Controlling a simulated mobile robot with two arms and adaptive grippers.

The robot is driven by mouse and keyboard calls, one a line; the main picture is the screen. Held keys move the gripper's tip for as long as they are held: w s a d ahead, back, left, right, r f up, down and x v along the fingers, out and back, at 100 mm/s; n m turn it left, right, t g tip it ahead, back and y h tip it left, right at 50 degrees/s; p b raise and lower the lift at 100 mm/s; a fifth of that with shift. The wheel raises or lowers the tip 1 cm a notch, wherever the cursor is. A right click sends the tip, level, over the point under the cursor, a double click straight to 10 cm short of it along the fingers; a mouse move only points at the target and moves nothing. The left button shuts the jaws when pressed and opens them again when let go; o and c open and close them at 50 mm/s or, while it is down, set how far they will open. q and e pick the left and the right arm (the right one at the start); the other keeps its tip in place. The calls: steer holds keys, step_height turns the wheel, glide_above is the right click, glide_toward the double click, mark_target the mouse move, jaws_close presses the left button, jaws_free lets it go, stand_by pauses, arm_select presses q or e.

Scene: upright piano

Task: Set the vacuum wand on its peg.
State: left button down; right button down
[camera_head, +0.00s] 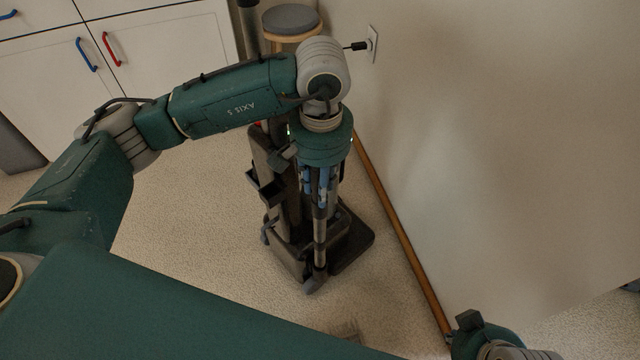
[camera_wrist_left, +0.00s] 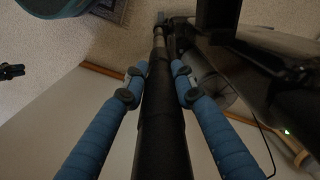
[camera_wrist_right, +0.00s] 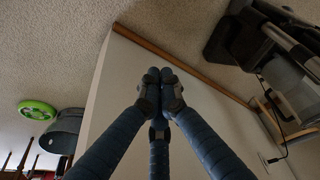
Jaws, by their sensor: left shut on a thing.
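My left gripper (camera_head: 320,182) has its blue fingers closed around the vacuum wand (camera_head: 319,228), a long dark tube. The wand stands nearly upright, with its grey foot (camera_head: 313,284) low in front of the dark vacuum stand (camera_head: 290,210). In the left wrist view, the wand (camera_wrist_left: 161,110) runs between the fingers of the left gripper (camera_wrist_left: 158,82). The stand (camera_wrist_left: 275,75) is beside it on the right, apart at the grip. I cannot make out the peg clearly. My right gripper (camera_wrist_right: 160,80) has its fingertips together and holds nothing.
The wall (camera_head: 520,130) with a wooden skirting strip (camera_head: 400,240) runs close on the right. A stool (camera_head: 291,22) and white cabinets (camera_head: 150,50) stand behind. A plug (camera_head: 357,46) sticks out of the wall. Carpet (camera_head: 190,230) left of the stand is clear.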

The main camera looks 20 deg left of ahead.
arm_select(q)
steer(key=shift+f, duration=0.15)
arm_select(e)
steer(key=shift+w+a+r+t, duration=0.1)
steer(key=shift+w+a+t, duration=0.1)
steer(key=shift+w, duration=0.3)
steer(key=shift+w+a+r+t, duration=0.1)
steer(key=shift+w+t, duration=0.1)
steer(key=shift+w, duration=0.3)
steer(key=shift+w, duration=0.15)
steer(key=shift+w+a+r, duration=0.1)
steer(key=shift+w, duration=0.15)
arm_select(q)
steer(key=shift+f, duration=0.1)
arm_select(e)
steer(key=shift+w, duration=0.1)
arm_select(q)
steer(key=shift+b, duration=0.3)
arm_select(e)
steer(key=shift+w+a+r+t, duration=0.1)
steer(key=shift+w+a+t, duration=0.05)
steer(key=shift+w+t, duration=0.15)
arm_select(q)
steer(key=shift+f, duration=0.1)
arm_select(e)
steer(key=shift+w+a+r+y, duration=0.1)
steer(key=shift+w+y, duration=0.2)
steer(key=shift+w, duration=0.05)
steer(key=shift+t, duration=0.3)
